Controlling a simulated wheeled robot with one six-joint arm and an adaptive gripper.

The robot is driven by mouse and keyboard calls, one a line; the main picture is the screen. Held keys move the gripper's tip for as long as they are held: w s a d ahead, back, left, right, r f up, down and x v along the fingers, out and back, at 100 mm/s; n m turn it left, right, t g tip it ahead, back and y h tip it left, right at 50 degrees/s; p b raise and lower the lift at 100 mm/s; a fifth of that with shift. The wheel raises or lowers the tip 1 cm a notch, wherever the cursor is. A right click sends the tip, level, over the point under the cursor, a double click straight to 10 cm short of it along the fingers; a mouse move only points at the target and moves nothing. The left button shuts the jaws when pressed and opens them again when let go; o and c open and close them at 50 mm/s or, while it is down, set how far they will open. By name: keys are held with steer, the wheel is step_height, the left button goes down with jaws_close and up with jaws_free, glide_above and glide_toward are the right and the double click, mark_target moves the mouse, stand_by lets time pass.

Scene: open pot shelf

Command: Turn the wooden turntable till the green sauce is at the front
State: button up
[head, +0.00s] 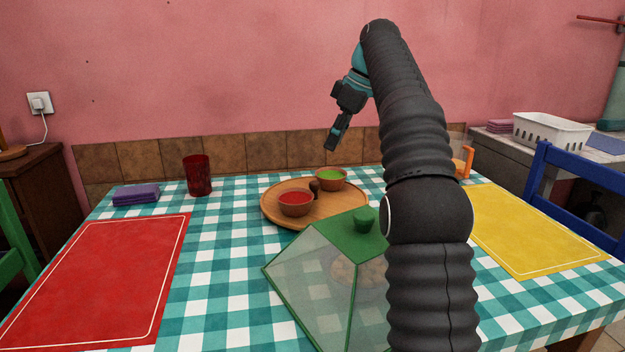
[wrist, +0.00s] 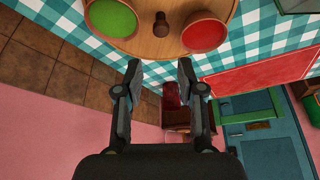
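The round wooden turntable (head: 318,212) lies on the checked tablecloth beyond the green mesh cover. The bowl of green sauce (head: 331,177) stands at its back right. A bowl of red sauce (head: 296,201) stands at its front left. A dark knob (head: 314,187) rises between them. In the wrist view the green sauce (wrist: 111,17), the knob (wrist: 161,25) and the red sauce (wrist: 204,34) show at the top. My gripper (head: 334,141) is in the air above and behind the turntable, touching nothing. In the wrist view its fingers (wrist: 158,72) are apart and empty.
A green mesh food cover (head: 318,270) stands close in front of the turntable. A red glass (head: 197,175) and purple napkins (head: 136,195) are at the back left. Red (head: 100,275) and yellow (head: 535,230) placemats lie at the sides. A tiled wall (head: 240,155) is behind the table.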

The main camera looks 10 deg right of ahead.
mark_target(315, 182)
steer(key=x, duration=1.3)
steer(key=shift+s+f, duration=0.1)
steer(key=shift+f, duration=0.05)
jaws_close()
